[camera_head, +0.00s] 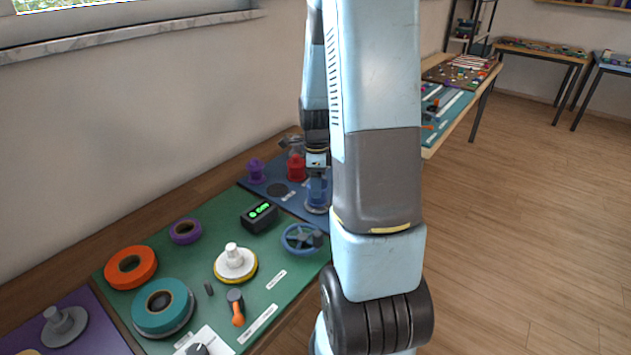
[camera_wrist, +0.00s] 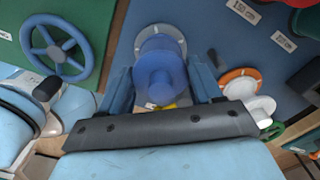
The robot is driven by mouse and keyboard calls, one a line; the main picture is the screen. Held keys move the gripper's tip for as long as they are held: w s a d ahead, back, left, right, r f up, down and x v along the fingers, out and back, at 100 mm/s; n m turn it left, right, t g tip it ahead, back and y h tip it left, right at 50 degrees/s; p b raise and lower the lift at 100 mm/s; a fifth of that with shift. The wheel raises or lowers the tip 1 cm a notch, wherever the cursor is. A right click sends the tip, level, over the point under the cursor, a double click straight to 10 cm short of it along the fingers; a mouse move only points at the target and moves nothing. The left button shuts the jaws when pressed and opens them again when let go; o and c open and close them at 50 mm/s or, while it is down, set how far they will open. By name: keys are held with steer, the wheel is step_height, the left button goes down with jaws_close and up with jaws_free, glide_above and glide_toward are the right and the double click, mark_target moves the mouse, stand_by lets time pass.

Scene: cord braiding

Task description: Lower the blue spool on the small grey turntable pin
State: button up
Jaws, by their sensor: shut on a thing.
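My gripper (camera_head: 317,172) points down over the blue mat and is shut on the blue spool (camera_head: 318,190). In the wrist view the spool (camera_wrist: 160,75) sits between my two fingers (camera_wrist: 161,84), seen from above. The small grey turntable (camera_wrist: 147,36) shows as a light disc rim around the spool's far side. It also shows under the spool in the head view (camera_head: 316,209). The turntable pin is hidden by the spool. I cannot tell whether the spool rests on the disc or hangs just above it.
A red spool (camera_head: 297,168) and a purple spool (camera_head: 256,170) stand behind, on the blue mat. A blue handwheel (camera_head: 302,238) and a black display box (camera_head: 259,216) are close by on the green mat. In the wrist view an orange-rimmed disc (camera_wrist: 238,82) lies right of my gripper.

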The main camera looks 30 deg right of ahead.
steer(key=shift+f, duration=0.45)
steer(key=o, duration=1)
steer(key=shift+o, duration=0.2)
steer(key=shift+w+r, duration=0.1)
steer(key=shift+r, duration=3.9)
